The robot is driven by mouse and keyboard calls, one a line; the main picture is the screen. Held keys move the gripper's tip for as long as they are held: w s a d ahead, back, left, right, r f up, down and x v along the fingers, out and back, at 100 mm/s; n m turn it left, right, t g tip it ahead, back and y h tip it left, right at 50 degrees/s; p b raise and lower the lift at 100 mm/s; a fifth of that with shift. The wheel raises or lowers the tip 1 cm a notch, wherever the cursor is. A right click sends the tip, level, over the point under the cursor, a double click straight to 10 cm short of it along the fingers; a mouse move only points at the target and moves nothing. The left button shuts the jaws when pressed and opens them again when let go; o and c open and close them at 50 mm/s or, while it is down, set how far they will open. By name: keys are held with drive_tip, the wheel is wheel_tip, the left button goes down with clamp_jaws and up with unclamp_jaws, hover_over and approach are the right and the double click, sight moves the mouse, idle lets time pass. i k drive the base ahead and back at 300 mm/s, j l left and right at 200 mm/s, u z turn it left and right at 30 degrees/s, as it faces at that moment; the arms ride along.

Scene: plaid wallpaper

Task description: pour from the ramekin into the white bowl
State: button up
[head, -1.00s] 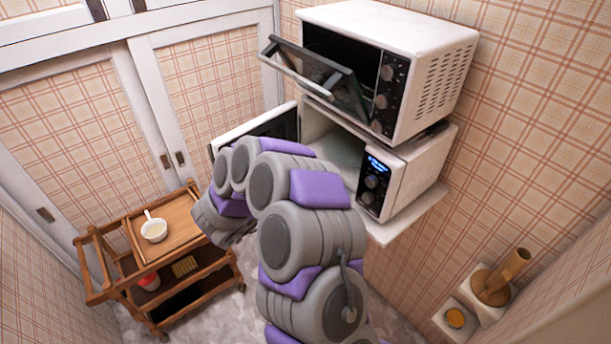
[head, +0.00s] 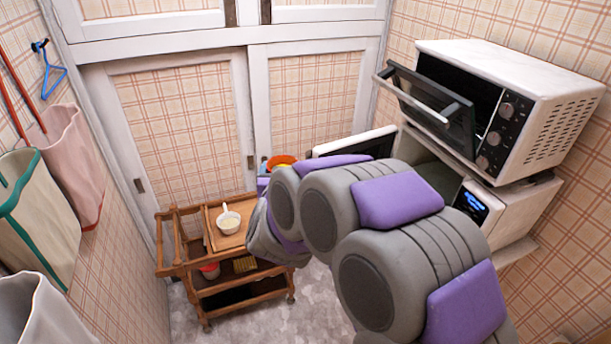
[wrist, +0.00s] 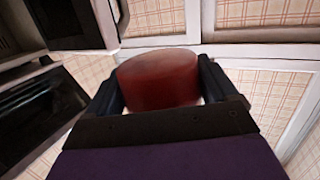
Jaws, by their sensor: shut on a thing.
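The ramekin (wrist: 158,80), reddish-brown and round, sits between the two dark fingers of my gripper (wrist: 165,85) in the wrist view. My gripper is shut on it. In the head view the orange-red ramekin (head: 282,161) shows just above my arm, with its lower part hidden. It looks roughly upright, but its contents cannot be made out. The white bowl (head: 229,227) stands on the wooden cart's top, left of my arm and lower in the picture than the ramekin. A spoon-like handle rises from the bowl, and something pale is inside.
The wooden cart (head: 262,213) has a lower shelf with a red-and-white container (head: 210,271). A toaster oven (head: 560,80) with its door open stands above an open microwave (head: 520,205) at right. Cloth bags (head: 35,225) hang on the left wall. Floor shows around the cart.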

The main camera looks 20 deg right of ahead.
sight(228, 223)
drive_tip(key=i+j, duration=0.25)
drive_tip(key=i+j+u, duration=0.1)
drive_tip(key=i, duration=0.4)
drive_tip(key=i+j, duration=0.3)
drive_tip(key=i+u, duration=0.05)
